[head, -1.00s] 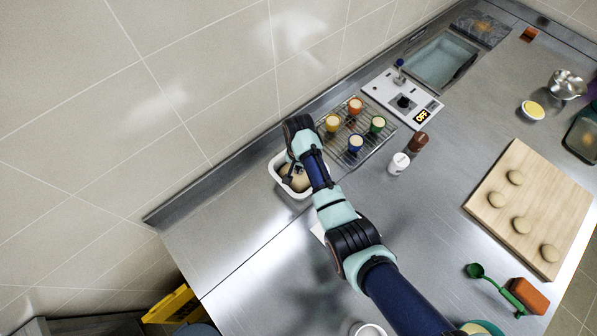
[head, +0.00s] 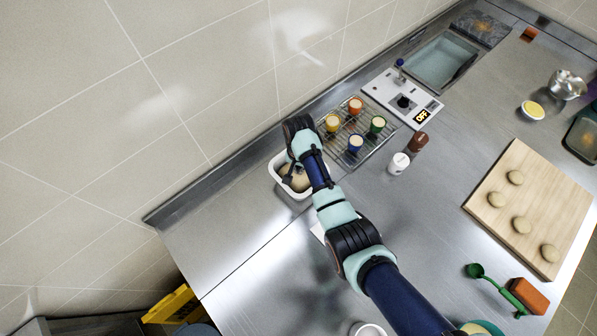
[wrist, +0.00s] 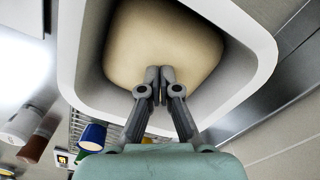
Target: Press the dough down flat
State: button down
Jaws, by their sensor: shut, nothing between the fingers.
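The dough (wrist: 165,40) is a pale, smooth mass that fills much of a white rectangular tub (wrist: 250,45) in the wrist view. In the head view the dough (head: 298,180) shows in part inside the tub (head: 279,171), behind my arm. My gripper (wrist: 160,72) is shut and empty, its fingertips together in front of the dough at the tub's near side. I cannot tell whether the fingertips touch the dough. In the head view the fingers are mostly hidden by my wrist.
A wire rack with several coloured cups (head: 355,143) stands right of the tub. A white shaker (head: 398,163) and a brown bottle (head: 418,142) stand nearby. A wooden board (head: 484,205) with several dough balls lies at right. The counter left of the tub is clear.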

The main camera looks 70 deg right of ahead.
jog(key=shift+f, duration=0.2)
jog(key=shift+f+b, duration=0.75)
jog(key=shift+f, duration=0.2)
jog(key=shift+f, duration=0.1)
dwell(1.2)
notch_tip(320, 180, up, 7)
jog(key=p, duration=0.6)
jog(key=shift+f+p, duration=0.15)
jog(key=shift+p, duration=0.2)
jog(key=shift+f, duration=0.1)
